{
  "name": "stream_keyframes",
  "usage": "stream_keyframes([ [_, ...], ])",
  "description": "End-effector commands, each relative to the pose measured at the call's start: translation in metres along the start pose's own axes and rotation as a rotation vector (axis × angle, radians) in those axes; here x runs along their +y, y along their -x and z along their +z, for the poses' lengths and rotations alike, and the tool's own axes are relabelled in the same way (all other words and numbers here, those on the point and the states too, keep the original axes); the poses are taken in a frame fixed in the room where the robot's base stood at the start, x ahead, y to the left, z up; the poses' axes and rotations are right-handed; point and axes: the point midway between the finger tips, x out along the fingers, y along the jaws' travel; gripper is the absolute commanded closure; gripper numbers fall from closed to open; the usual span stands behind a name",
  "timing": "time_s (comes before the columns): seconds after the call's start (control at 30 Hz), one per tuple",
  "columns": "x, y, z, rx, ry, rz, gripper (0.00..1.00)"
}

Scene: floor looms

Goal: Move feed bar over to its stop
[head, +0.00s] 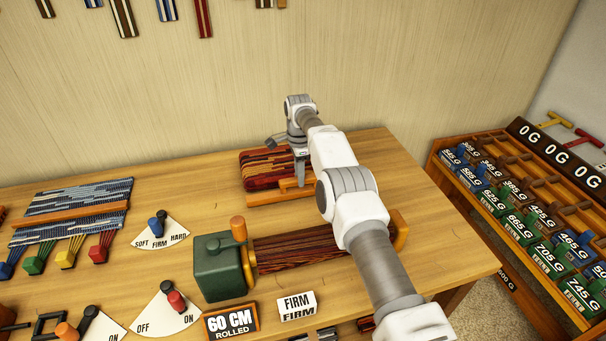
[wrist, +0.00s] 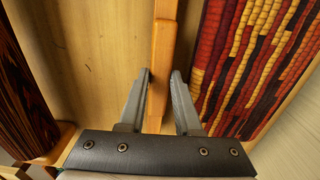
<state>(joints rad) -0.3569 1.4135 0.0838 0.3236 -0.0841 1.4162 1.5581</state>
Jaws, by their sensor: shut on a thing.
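A long orange wooden bar, which I take to be the feed bar (wrist: 162,45), runs up the wrist view between my two fingers. In the head view the bar (head: 266,198) lies along the front edge of a red, yellow and dark woven cloth (head: 262,170) at the back of the bench. My gripper (head: 301,180) reaches down onto it near its right part. In the wrist view my gripper (wrist: 162,80) is shut on the bar. The cloth (wrist: 250,60) lies just right of the bar there. I cannot make out the stop.
A rolled warp (head: 300,250) with a green box (head: 220,268) and orange handle lies in front. Lever dials (head: 162,230) and a blue striped cloth (head: 75,195) are at left. A rack of labelled weights (head: 535,215) stands right. Bare bench (head: 195,190) lies left of the red cloth.

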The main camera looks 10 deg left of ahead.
Motion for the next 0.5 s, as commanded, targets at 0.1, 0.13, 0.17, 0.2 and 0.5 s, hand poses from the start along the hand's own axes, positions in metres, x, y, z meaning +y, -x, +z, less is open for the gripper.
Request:
stream_keyframes([
  [0.1,-0.005,0.0039,-0.0055,0.01,-0.004,-0.022,1.0],
  [0.13,-0.0051,0.004,-0.0054,0.01,-0.004,-0.023,1.0],
  [0.17,-0.0051,0.0041,-0.0054,0.009,-0.004,-0.023,1.0],
  [0.2,-0.0052,0.0043,-0.0053,0.009,-0.003,-0.023,1.0],
  [0.5,-0.0038,0.0031,-0.0026,0.004,-0.002,-0.017,0.38],
])
